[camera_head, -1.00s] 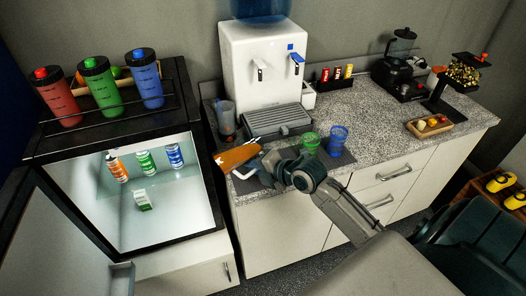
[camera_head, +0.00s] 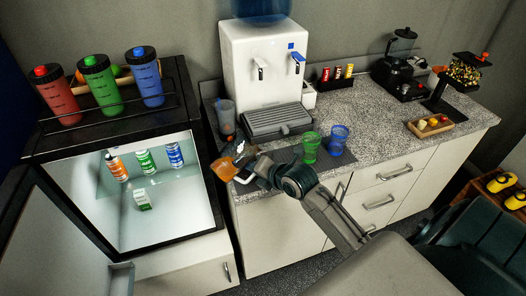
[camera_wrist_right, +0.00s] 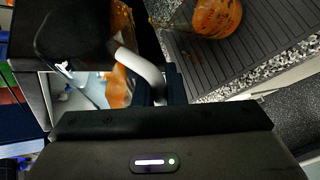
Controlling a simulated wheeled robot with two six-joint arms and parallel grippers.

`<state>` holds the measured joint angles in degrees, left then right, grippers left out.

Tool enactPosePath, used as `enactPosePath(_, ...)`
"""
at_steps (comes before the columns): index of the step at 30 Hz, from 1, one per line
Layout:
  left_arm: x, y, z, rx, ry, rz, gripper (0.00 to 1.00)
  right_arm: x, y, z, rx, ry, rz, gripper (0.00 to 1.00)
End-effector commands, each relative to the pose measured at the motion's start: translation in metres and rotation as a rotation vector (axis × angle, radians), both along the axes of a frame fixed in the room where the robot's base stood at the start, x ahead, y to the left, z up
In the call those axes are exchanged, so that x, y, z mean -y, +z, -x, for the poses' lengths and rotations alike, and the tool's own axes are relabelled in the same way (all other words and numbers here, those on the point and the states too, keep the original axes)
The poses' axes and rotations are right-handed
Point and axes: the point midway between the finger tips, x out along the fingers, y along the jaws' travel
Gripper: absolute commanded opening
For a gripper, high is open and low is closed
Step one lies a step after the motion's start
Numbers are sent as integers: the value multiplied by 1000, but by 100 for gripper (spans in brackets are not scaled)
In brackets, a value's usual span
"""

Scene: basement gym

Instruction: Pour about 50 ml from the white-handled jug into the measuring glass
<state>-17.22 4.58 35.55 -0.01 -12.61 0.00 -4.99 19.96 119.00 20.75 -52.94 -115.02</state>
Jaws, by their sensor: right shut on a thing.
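My right gripper (camera_head: 262,168) is shut on the white handle of the jug. The jug (camera_head: 225,168) has an orange body and is held tilted near the counter's left front edge. In the right wrist view the white handle (camera_wrist_right: 143,68) curves into the jaws, with orange parts of the jug beside it. A clear greyish glass (camera_head: 226,116) stands left of the water dispenser; I cannot tell whether it is the measuring glass. An orange round vessel (camera_wrist_right: 215,15) shows at the top of the wrist view; I cannot tell what it is. My left gripper is not in view.
A green tumbler (camera_head: 311,147) and a blue tumbler (camera_head: 338,140) stand right of the gripper on the counter (camera_head: 375,130). The white water dispenser (camera_head: 262,65) with its drip tray (camera_head: 278,121) is behind. An open lit fridge (camera_head: 190,222) stands at the left.

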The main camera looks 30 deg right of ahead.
Motion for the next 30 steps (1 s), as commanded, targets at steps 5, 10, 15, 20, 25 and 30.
enactPosePath(5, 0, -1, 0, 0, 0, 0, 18, 1, -2, 0, 1, -3, 53, 0)
enactPosePath(10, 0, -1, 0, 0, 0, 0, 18, 1, -2, 0, 0, -2, 53, 0)
enactPosePath(15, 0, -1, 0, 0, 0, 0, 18, 1, -2, 0, 0, -2, 53, 0)
enactPosePath(20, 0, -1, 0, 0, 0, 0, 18, 1, -2, 0, 1, -2, 52, 0)
enactPosePath(25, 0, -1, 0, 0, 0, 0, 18, 1, -2, 0, 1, -2, 52, 0)
enactPosePath(30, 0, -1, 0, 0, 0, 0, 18, 1, -2, 0, 1, -2, 52, 0)
